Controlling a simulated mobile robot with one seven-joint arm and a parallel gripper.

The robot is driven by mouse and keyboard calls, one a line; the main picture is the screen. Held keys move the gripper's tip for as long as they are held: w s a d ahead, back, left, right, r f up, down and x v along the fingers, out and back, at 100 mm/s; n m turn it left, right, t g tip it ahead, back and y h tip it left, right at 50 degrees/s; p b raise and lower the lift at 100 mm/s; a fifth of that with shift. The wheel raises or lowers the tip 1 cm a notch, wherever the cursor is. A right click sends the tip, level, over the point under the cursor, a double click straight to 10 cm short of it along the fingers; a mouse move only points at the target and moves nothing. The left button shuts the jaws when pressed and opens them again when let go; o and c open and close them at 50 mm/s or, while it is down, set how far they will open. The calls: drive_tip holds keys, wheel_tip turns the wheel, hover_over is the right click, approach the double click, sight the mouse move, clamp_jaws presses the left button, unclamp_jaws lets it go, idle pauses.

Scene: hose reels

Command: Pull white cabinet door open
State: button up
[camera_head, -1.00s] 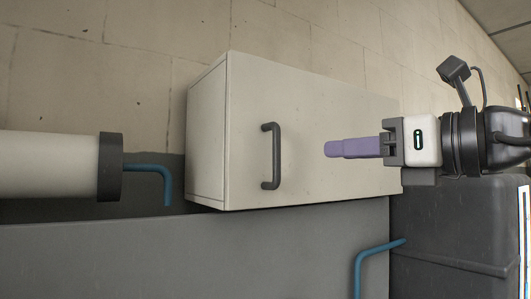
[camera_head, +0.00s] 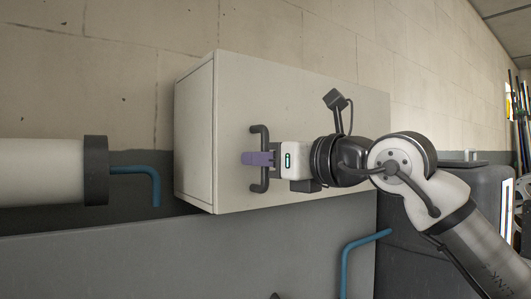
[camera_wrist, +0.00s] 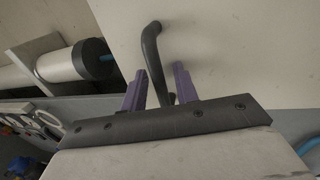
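The white cabinet (camera_head: 340,100) is a box in front of the tiled wall, and its door front looks closed. A dark bar handle (camera_head: 264,182) stands upright near the left side of the door. My gripper (camera_head: 257,158) is at the handle, with its purple fingers across the middle of the bar.
A white cylinder with a dark end cap (camera_head: 95,170) and blue pipe (camera_head: 150,172) lies left of the cabinet. A grey panel (camera_head: 130,255) runs below it.

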clamp_jaws()
drive_tip(key=shift+s, duration=0.15)
idle(0.4)
